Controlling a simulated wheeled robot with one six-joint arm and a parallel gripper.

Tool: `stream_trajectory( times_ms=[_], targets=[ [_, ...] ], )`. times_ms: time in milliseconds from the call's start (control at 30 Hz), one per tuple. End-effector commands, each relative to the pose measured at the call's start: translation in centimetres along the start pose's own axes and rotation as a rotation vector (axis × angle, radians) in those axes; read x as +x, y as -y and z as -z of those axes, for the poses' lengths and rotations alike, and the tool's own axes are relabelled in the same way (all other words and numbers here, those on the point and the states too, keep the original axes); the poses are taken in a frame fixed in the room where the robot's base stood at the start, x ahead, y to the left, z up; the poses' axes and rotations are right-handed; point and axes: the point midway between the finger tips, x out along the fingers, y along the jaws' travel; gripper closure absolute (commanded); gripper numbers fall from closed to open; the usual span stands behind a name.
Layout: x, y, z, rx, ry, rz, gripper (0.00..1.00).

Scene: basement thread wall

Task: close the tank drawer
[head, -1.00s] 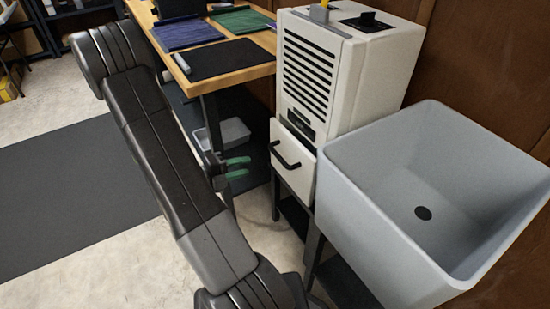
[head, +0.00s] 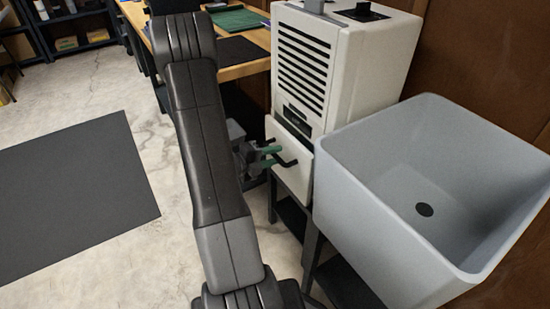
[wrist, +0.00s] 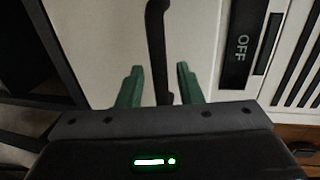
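The tank drawer (head: 284,143) is a white front low on the white slatted cabinet (head: 345,60), and it stands out from the cabinet face. Its black bar handle (head: 290,163) is partly hidden behind my gripper in the head view. My gripper (head: 272,156), with green fingertips, is at the handle. In the wrist view my gripper (wrist: 158,70) is open, with one green finger on each side of the handle (wrist: 156,35). A gap shows between each finger and the handle. The white drawer front (wrist: 100,40) lies behind them.
A grey sink basin (head: 425,180) stands close to the right of the cabinet. A wooden workbench (head: 240,69) with mats is behind my arm. A dark floor mat (head: 75,190) and clear floor lie to the left.

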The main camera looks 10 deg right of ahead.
Motion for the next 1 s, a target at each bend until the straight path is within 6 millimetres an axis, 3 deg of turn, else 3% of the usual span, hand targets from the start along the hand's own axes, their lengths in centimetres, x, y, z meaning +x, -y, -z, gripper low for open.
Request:
stream_trajectory(
  times_ms=[133,467,667,867,1000],
  targets=[
    [0.9,-0.1,0.0,0.000,-0.001,0.000,0.67],
    [1.1,0.0,0.0,-0.001,0.001,0.000,0.67],
    [1.1,0.0,0.0,-0.001,0.001,0.000,1.00],
    [1.2,0.1,0.0,0.000,0.000,0.000,1.00],
    [2.4,0.4,0.0,0.001,-0.003,0.000,1.00]
  ],
)
